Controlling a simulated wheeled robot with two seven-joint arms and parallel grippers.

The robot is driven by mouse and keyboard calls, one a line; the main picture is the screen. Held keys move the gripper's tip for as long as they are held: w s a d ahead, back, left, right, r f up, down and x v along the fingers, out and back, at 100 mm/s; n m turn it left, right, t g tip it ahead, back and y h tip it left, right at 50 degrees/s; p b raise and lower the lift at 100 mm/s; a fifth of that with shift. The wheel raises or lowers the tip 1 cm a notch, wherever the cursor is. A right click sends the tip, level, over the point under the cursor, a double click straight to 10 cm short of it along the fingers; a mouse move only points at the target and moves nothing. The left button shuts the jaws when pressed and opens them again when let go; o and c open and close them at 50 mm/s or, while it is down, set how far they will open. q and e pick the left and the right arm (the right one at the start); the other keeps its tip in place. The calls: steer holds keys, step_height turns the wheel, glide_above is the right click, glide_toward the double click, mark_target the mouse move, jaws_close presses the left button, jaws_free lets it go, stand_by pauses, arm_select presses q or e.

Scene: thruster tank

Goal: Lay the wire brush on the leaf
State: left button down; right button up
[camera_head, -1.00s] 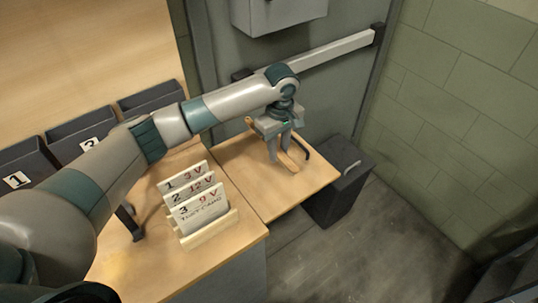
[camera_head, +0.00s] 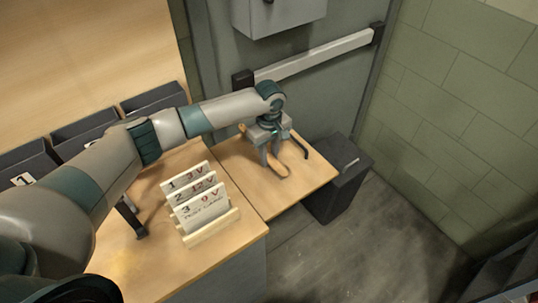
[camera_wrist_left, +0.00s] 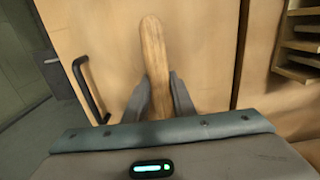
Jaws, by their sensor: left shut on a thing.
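The leaf (camera_head: 304,184) is the pale wooden panel at the right end of the bench in the head view. My left gripper (camera_head: 272,160) points down over it, shut on the wire brush (camera_head: 283,174). The brush's plain wooden handle (camera_wrist_left: 153,45) sticks out beyond the two fingers in the left wrist view. The brush is low over the leaf; I cannot tell whether it touches. Its bristles are not clearly seen. My right gripper is not in view.
A rack of voltage cards (camera_head: 200,203) stands on the bench left of the leaf. A black handle (camera_wrist_left: 87,88) is near the brush. Dark bins (camera_head: 85,135) line the back, and a dark box (camera_head: 340,182) stands right of the leaf. The leaf's front is clear.

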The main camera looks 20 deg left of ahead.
arm_select(q)
steer(key=shift+f, duration=0.35)
steer(key=c, duration=1.5)
jaws_free()
steer(key=shift+f, duration=0.1)
steer(key=shift+r, duration=0.85)
step_height(320, 180, up, 11)
steer(key=b, duration=0.2)
steer(key=shift+f+b, duration=0.2)
steer(key=shift+b, duration=0.2)
